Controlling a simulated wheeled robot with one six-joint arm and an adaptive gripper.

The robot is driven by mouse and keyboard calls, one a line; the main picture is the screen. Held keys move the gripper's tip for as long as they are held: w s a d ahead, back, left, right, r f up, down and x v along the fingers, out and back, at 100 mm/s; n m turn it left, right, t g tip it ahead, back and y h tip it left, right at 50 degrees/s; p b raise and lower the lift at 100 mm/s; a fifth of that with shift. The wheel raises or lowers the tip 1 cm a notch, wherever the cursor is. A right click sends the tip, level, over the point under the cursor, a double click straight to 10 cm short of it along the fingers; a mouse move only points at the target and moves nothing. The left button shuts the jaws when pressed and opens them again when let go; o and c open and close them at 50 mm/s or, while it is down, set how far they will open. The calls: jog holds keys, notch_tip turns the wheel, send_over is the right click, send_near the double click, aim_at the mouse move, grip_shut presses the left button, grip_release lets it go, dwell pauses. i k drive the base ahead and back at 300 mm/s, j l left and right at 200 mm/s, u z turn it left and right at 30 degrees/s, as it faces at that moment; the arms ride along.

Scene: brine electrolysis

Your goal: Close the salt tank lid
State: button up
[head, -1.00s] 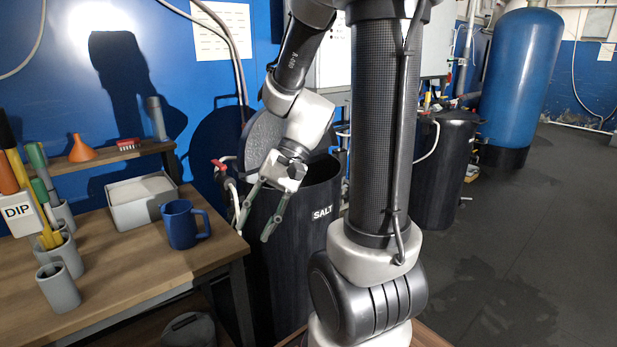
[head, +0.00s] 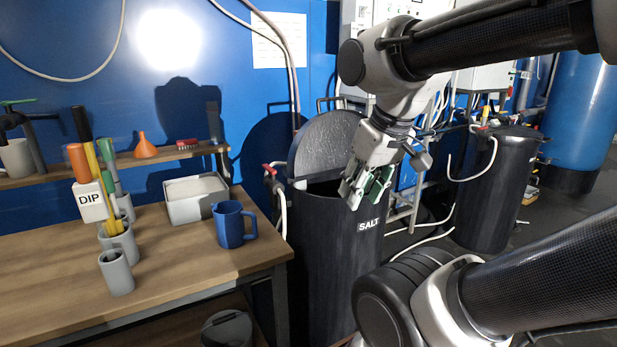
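The dark salt tank (head: 330,255) stands right of the bench, with a white SALT label on its front. Its round grey lid (head: 325,146) is raised, standing nearly upright at the back of the rim. The dark opening shows below the lid. My gripper (head: 364,202) points down at the right front of the tank's rim, in front of and to the right of the lid. Its fingers look apart with nothing between them. It hides part of the rim, and I cannot tell whether it touches the tank.
A wooden bench (head: 160,262) at left holds a blue mug (head: 232,225), a grey bin (head: 194,209) and several cups with tools. A red-handled valve (head: 272,168) sits at the tank's left. Another dark tank (head: 495,195) and hoses stand at right.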

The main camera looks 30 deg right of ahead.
aim_at(323, 143)
jog(key=i+z, duration=0.3)
jog(key=z, duration=0.2)
jog(key=i+j+z, duration=0.2)
jog(key=z, duration=0.3)
jog(key=i, duration=0.05)
